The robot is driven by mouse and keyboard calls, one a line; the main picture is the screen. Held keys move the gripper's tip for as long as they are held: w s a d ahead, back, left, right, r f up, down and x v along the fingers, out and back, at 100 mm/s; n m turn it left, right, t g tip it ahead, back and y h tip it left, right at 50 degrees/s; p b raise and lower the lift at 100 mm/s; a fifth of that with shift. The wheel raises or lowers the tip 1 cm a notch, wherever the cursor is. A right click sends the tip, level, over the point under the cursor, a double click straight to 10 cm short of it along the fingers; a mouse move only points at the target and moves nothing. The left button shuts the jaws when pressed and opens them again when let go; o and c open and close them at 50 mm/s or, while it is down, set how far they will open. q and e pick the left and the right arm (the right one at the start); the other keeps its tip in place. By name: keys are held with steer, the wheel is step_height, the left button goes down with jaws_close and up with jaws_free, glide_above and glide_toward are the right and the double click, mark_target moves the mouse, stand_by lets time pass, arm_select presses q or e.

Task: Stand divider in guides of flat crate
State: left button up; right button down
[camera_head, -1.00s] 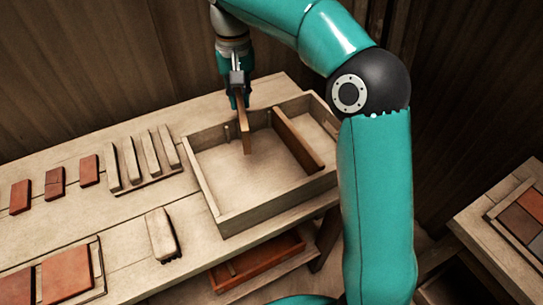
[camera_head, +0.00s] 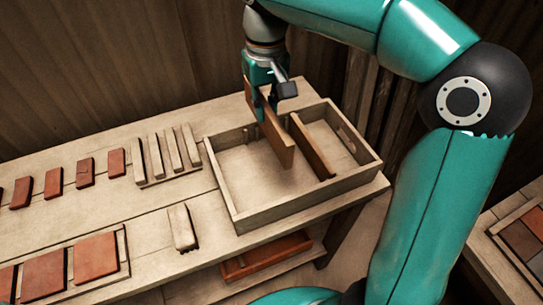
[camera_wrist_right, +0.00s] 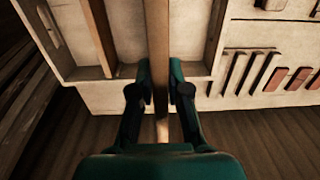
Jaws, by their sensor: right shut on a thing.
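My right gripper (camera_head: 262,108) is shut on a brown wooden divider (camera_head: 278,138) at the back of the flat crate (camera_head: 310,203). The divider stands on edge, roughly parallel to a second divider (camera_head: 312,148) standing across the crate to its right. In the right wrist view the held divider (camera_wrist_right: 158,40) lies between my right fingers (camera_wrist_right: 160,90), and its near end reaches past the crate's back wall (camera_wrist_right: 90,73). It appears to be above the crate floor; the exact height is unclear. A small guide post (camera_head: 249,133) shows at the back wall. My left gripper is out of view.
Left of the crate, several pale strips (camera_head: 168,155) stand on a small rack. A pale block (camera_head: 182,227) lies in front of them. Red tiles (camera_head: 85,172) lie further left. A red tray (camera_head: 265,255) sits below the table. The crate's left part is empty.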

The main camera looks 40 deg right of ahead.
mark_target(267, 121)
step_height(267, 121, down, 16)
steer(key=shift+b, duration=0.45)
steer(key=c, duration=1.6)
jaws_free()
steer(key=shift+f, duration=0.15)
steer(key=o, duration=0.5)
steer(key=shift+c, duration=0.2)
step_height(267, 121, up, 12)
steer(key=shift+d+r+p, duration=0.1)
steer(key=shift+r+p, duration=0.1)
steer(key=shift+p, duration=0.2)
